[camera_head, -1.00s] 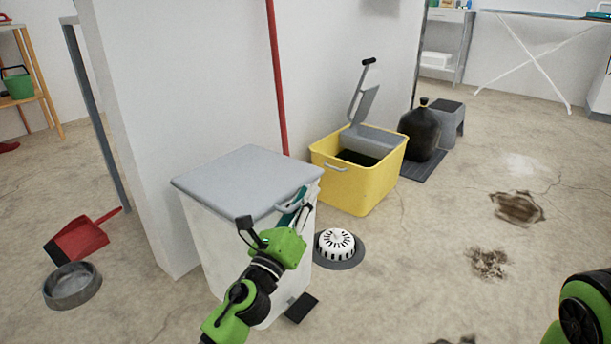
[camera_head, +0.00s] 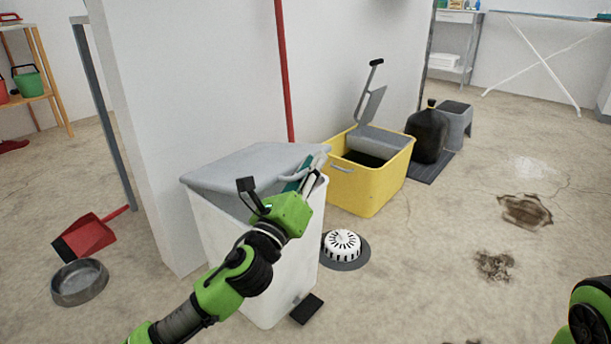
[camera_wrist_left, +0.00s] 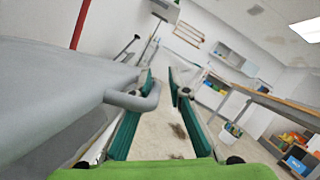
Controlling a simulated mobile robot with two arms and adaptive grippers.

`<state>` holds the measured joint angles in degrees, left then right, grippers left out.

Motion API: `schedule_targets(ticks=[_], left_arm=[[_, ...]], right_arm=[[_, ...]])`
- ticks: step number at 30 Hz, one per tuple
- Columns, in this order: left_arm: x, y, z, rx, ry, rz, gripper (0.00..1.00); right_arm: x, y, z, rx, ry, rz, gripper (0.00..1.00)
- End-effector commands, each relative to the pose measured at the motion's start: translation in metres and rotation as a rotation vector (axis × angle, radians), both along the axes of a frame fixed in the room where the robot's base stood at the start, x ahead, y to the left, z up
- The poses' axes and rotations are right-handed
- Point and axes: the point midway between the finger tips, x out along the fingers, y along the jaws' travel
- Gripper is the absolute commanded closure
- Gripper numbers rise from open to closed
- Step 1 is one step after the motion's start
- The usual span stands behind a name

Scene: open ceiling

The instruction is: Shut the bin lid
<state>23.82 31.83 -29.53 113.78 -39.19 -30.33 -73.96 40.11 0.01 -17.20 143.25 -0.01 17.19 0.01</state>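The white bin (camera_head: 285,265) stands in front of the wall corner, with a grey lid (camera_head: 250,165) on top. The lid is tilted, its front edge raised off the rim with a gap beneath. My left gripper (camera_head: 307,175) is at the grey handle on the lid's front right edge. In the left wrist view, the lid (camera_wrist_left: 60,85) fills the left side and its handle (camera_wrist_left: 135,100) reaches across the left finger. The teal fingers of the left gripper (camera_wrist_left: 163,78) stand apart. My right gripper is out of view; only part of that arm shows at lower right.
A yellow bin (camera_head: 372,185) with its lid up stands behind, beside a black bag (camera_head: 428,135) and a grey stool (camera_head: 455,122). A round white-topped drain (camera_head: 343,246) is right of the white bin. A red dustpan (camera_head: 88,237) and grey bowl (camera_head: 79,282) lie left.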

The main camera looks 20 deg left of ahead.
Motion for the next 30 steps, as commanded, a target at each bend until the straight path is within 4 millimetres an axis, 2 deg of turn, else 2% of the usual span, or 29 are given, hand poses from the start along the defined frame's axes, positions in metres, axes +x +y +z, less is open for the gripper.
schedule_targets(ticks=[30], left_arm=[[-0.069, 0.006, -0.016, -0.001, -0.001, -0.002, 0.85]], right_arm=[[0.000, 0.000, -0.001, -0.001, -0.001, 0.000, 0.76]])
